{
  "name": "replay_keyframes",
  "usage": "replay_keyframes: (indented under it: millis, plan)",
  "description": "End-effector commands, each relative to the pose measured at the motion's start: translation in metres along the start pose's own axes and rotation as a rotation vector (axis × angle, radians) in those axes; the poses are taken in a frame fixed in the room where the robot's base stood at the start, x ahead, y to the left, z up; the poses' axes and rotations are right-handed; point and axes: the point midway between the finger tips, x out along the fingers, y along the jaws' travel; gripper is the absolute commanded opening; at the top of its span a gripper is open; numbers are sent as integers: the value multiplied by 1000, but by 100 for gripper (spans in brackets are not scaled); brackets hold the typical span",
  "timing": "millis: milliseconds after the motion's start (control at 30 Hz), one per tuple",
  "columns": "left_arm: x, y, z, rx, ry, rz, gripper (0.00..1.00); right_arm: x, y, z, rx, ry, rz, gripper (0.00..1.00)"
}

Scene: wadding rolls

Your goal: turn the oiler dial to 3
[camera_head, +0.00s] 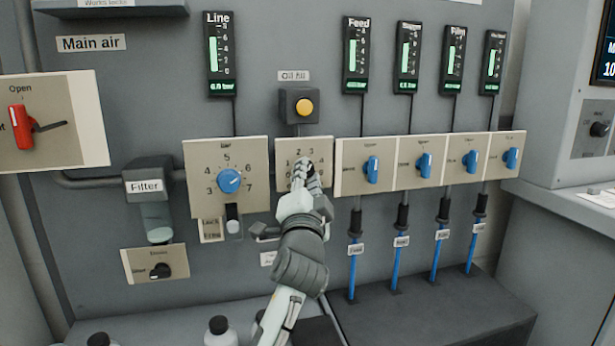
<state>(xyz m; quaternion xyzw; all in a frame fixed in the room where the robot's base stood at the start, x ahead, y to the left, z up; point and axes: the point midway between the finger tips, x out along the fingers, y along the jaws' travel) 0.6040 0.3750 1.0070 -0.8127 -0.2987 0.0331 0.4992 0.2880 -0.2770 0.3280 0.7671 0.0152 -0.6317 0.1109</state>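The oiler dial's plate (318,147) is beige and numbered, with 2 and 3 readable along its top and 1 at its left. It sits below the "Oil fill" box. My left gripper (305,171) is in front of this plate and covers its middle, so the dial knob and its setting are hidden. I cannot tell whether the fingers touch or hold the knob, or how far they are closed. My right gripper is not in view.
A blue bar dial (228,180) is close on the left. Several blue-handled valves, including one (372,169), stand on the right. A yellow button (305,107) is above. A red lever (21,126) is far left. Bottles (220,332) stand below.

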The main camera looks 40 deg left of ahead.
Motion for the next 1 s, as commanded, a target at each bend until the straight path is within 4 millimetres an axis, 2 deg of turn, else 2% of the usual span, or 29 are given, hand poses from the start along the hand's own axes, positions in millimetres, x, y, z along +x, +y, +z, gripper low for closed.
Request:
replay_keyframes:
  millis: [33, 133, 400, 533, 667, 1000]
  plan:
    - [0, 0, 0, 0, 0, -1, 34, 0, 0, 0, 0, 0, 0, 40]
    - [0, 0, 0, 0, 0, -1, 47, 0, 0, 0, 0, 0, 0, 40]
    - [0, 0, 0, -1, 0, 0, 47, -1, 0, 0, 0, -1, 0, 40]
    - [-8, 2, 0, -1, 0, 3, 47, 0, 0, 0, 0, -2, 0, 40]
    - [-30, 1, 0, -3, 0, 4, 47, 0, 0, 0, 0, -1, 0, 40]
    - [-99, 1, 0, -2, -1, 4, 47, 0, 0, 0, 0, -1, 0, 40]
